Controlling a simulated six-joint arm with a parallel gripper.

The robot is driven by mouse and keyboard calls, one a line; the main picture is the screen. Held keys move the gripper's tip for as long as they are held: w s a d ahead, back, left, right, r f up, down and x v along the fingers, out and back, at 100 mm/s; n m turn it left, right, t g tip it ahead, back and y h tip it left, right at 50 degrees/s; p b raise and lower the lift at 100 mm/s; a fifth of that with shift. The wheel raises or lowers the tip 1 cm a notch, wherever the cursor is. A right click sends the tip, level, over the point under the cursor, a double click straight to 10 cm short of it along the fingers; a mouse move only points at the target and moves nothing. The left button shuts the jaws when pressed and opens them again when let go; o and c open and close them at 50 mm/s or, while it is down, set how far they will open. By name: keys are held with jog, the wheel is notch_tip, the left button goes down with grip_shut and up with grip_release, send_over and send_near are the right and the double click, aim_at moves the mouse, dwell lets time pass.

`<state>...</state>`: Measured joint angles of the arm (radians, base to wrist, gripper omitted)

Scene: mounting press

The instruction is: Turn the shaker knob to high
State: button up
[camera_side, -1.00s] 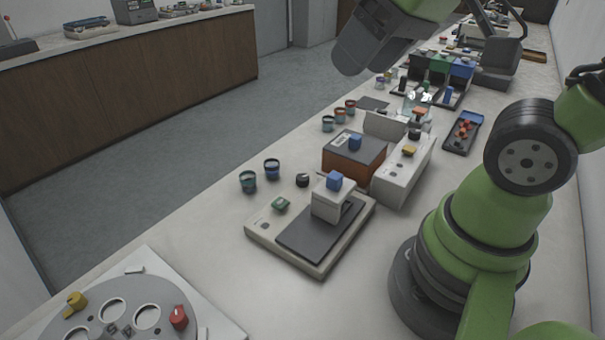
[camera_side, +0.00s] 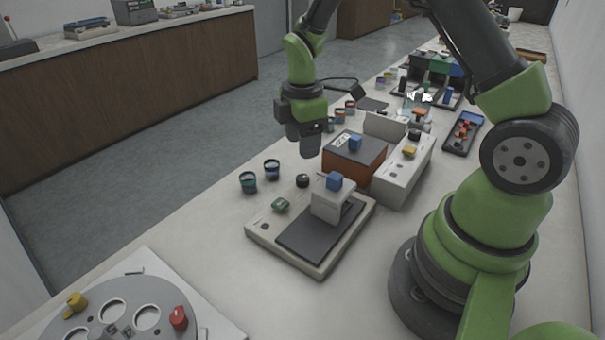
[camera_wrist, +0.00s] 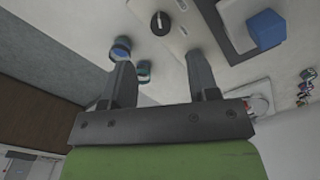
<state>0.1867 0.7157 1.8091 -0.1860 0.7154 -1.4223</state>
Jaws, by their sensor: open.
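A small round black knob (camera_side: 302,180) sits at the back left corner of a pale device with a dark plate (camera_side: 318,232). In the wrist view the black knob (camera_wrist: 160,22) carries a white pointer line; no scale or label is legible. I cannot tell for sure which knob is the shaker's. My gripper (camera_side: 308,146) points down above the bench, behind the black knob and apart from it. In the wrist view my gripper (camera_wrist: 162,80) is open and empty, its fingers widely spaced.
Two cups (camera_side: 248,181) (camera_side: 272,169) stand left of the black knob. An orange box (camera_side: 352,157) stands right of my gripper. Bare bench lies in front of the device.

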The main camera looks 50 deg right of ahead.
aim_at(302, 177)
notch_tip(302, 177, down, 8)
jog(key=shift+f, duration=0.25)
jog(key=c, duration=0.9)
